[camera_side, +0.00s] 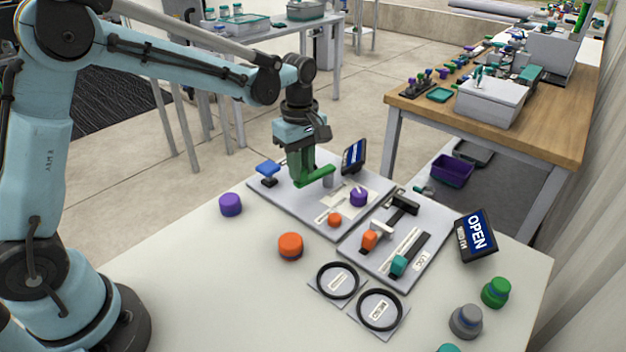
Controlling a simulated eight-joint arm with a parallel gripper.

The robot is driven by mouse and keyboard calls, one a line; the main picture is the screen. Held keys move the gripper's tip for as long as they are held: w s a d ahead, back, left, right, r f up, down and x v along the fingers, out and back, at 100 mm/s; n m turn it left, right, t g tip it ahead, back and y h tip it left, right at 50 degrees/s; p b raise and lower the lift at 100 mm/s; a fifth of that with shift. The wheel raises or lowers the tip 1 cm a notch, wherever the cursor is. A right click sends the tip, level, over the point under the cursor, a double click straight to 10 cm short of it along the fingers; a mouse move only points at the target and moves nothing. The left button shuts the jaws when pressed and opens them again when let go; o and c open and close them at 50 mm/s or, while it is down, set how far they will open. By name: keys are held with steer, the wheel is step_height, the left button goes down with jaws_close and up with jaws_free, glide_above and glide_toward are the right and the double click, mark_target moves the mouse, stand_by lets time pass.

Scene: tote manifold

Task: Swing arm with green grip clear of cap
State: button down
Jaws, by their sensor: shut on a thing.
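My gripper (301,150) points down over the back of the left grey plate (285,205) and is shut on the green grip (301,168). The green swing arm (318,179) runs from below the grip toward the right, low over the plate. A purple cap (358,198) stands on the plate to the right of the arm's end, and an orange cap (335,220) stands nearer the front. The arm's end looks apart from both caps in this view. My gripper hides part of the grip, and the arm's pivot is hard to make out.
A blue-topped handle (268,170) and a small dark display (354,156) flank the gripper. A second plate (425,250) with orange and teal grips lies to the right, beside an OPEN sign (476,235). Loose purple (230,205) and orange (290,246) caps stand in front.

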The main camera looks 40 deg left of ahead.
steer(key=shift+d, duration=0.1)
stand_by(0.3)
steer(key=c, duration=1)
jaws_free()
steer(key=shift+o, duration=0.2)
step_height(320, 180, up, 12)
steer(key=s+f+m+t, duration=0.2)
steer(key=s+m+t, duration=0.1)
steer(key=s+m, duration=0.5)
steer(key=s+a+f+m+t, duration=0.1)
steer(key=s+f+m+t, duration=0.2)
steer(key=s+m, duration=0.4)
steer(key=shift+s+a+f+m+t, duration=0.2)
steer(key=shift+s+f+m+t, duration=0.15)
steer(key=shift+m+t, duration=0.2)
